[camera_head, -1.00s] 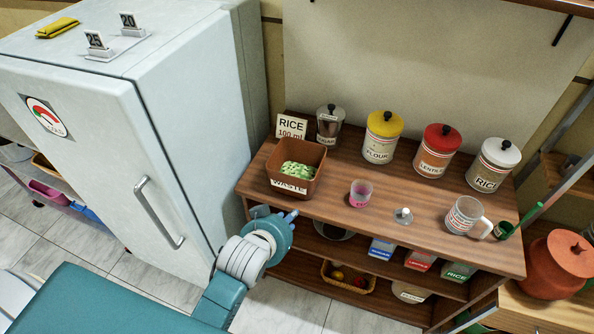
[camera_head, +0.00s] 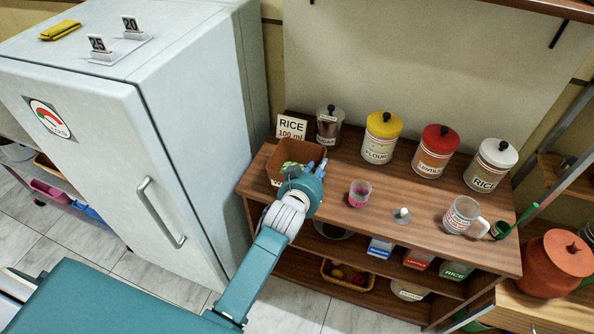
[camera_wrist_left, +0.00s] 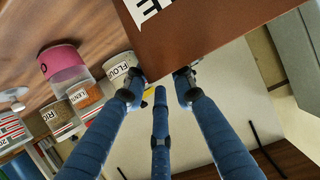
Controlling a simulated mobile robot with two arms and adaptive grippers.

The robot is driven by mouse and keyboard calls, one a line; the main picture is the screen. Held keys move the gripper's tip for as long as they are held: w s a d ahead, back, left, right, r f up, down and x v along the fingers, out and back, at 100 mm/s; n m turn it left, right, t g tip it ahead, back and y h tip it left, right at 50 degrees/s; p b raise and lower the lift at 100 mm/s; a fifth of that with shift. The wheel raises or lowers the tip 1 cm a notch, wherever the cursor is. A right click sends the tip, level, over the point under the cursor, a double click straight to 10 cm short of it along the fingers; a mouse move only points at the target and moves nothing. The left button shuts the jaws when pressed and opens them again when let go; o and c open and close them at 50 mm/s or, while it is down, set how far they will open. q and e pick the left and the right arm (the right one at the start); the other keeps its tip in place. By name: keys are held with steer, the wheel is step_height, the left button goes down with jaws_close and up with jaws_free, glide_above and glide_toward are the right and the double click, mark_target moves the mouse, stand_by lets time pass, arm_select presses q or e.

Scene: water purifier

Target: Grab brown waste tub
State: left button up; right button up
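The brown waste tub (camera_head: 311,153) stands on the shelf top at its left end, with green scraps inside. My left gripper (camera_head: 313,167) is at its front right corner and hides much of its front. In the left wrist view the tub (camera_wrist_left: 195,35) fills the top, with part of its white label showing. The blue fingers of my left gripper (camera_wrist_left: 160,82) are spread, with their tips close to the tub's lower edge. I cannot tell whether they touch it. Nothing is held between them. My right gripper is not in view.
A pink-filled cup (camera_head: 360,193) stands right of the tub. The fridge (camera_head: 130,150) rises close on the left. Flour (camera_head: 379,146), lentil (camera_head: 433,160) and rice (camera_head: 486,173) canisters line the back.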

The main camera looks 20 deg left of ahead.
arm_select(q)
steer(key=shift+x, duration=1.75)
steer(key=shift+s, duration=0.1)
jaws_close()
